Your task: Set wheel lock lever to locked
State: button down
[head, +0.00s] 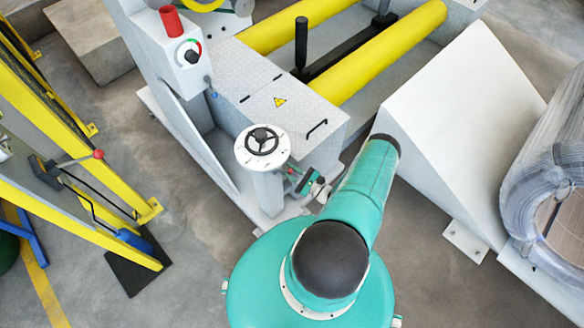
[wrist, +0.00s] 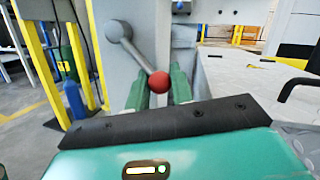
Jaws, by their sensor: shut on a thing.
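The lever (wrist: 140,55) shows in the wrist view as a grey rod slanting down and right from a round grey hub (wrist: 118,30) to a red ball knob (wrist: 160,81). My gripper (wrist: 161,76) has a green finger on each side of the knob and is shut on it. In the head view my gripper (head: 302,184) is beside the white handwheel post (head: 268,190), under a round dial with a black handwheel (head: 262,139). The lever is too small there to make out clearly.
The grey machine housing (head: 285,100) with a black handle stands just behind the post. Yellow rollers (head: 380,52) lie beyond it. A white wedge block (head: 455,120) and a wrapped coil (head: 550,180) are to the right. Yellow frames (head: 75,210) stand left, with open floor between.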

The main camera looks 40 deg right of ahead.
jog(key=shift+s+a+f+m+t+h, duration=0.1)
jog(key=shift+a+f+m+t+h, duration=0.3)
jog(key=shift+m, duration=0.8)
jog(key=shift+a+f, duration=0.1)
jog(key=shift+a, duration=0.05)
jog(key=c, duration=1.2)
grip_release()
jog(key=shift+c, duration=0.2)
jog(key=shift+s, duration=0.1)
jog(key=v, duration=1.3)
jog(key=shift+s, duration=0.25)
